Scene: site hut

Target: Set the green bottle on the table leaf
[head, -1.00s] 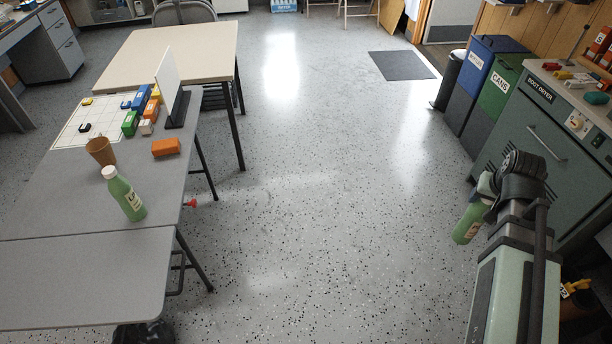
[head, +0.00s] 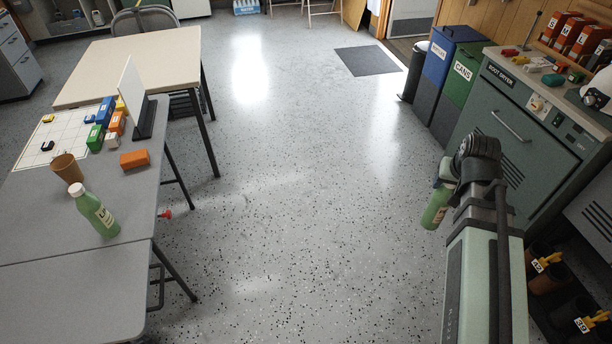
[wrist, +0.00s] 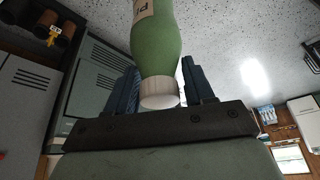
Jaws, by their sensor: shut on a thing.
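A green bottle (head: 436,208) with a white cap is held by my gripper (wrist: 160,68) over the floor, at the right of the head view. In the wrist view the same bottle (wrist: 155,38) sits between the two dark fingers, cap toward the palm. In the head view my arm hides most of the gripper. The table leaf (head: 70,300) is the bare grey section at the lower left, beyond a seam from the main grey table top (head: 125,190). My gripper is far to its right. A second green bottle (head: 95,212) stands upright on the main top near that seam.
A brown cup (head: 67,168), an orange block (head: 134,158), several coloured blocks and an upright white panel (head: 131,90) stand on the main top. A boot dryer cabinet (head: 500,120) and bins (head: 437,85) line the right. Open floor lies between.

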